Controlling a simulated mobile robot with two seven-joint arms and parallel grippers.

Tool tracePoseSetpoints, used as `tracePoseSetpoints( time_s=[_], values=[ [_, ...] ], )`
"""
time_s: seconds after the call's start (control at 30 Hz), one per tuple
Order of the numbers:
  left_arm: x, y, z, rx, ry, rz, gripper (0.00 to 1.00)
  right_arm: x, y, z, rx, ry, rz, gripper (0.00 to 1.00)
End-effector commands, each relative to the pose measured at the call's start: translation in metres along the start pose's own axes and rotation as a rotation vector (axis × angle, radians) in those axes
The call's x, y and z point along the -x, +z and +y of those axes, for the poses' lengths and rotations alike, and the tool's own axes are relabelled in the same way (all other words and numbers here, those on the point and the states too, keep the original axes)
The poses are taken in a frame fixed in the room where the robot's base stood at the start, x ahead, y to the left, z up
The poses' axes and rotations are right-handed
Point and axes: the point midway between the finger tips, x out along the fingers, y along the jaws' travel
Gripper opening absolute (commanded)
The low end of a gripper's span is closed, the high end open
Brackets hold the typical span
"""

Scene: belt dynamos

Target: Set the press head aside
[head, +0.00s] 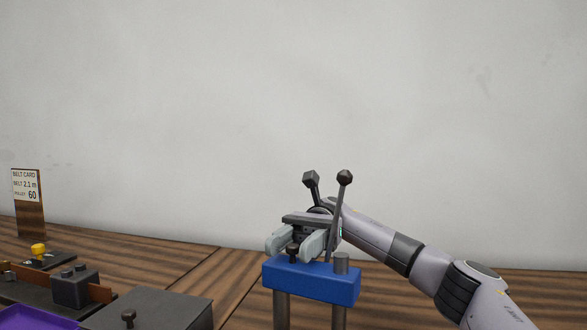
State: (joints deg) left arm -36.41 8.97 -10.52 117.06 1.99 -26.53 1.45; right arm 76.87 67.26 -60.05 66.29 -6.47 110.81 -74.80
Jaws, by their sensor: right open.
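The press head appears to be the blue block (312,282), seated on grey upright posts (281,311) at lower centre. A dark knob (293,251) stands on its top at the left. My right gripper (294,247) is open just above the block, its two pale fingers on either side of this knob; I cannot tell whether they touch it. A grey lever (339,220) with a dark ball end rises behind the block. The base of the posts is below the picture. My left gripper is not in view.
At the left are a dark block (75,287), a yellow knob (39,250), a purple tray (36,319) and a dark box (148,310) with a small knob. A belt card (26,186) stands behind them. The wooden table (200,262) is clear between card and press.

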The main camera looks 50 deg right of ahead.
Motion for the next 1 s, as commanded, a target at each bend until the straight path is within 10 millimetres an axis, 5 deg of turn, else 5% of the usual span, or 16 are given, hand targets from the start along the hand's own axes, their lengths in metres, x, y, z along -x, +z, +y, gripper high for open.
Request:
tracePoseSetpoints(
  time_s=[0.23, 0.73, 1.0],
  values=[
    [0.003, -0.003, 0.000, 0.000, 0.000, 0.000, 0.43, 0.000, 0.035, 0.000, 0.007, 0.000, 0.000, 0.45],
    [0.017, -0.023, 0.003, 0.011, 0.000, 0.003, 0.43, 0.000, 0.160, 0.000, 0.008, 0.001, -0.002, 0.45],
    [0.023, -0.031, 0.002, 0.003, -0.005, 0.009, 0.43, 0.000, 0.196, 0.000, 0.002, -0.001, -0.001, 0.45]
  ],
)
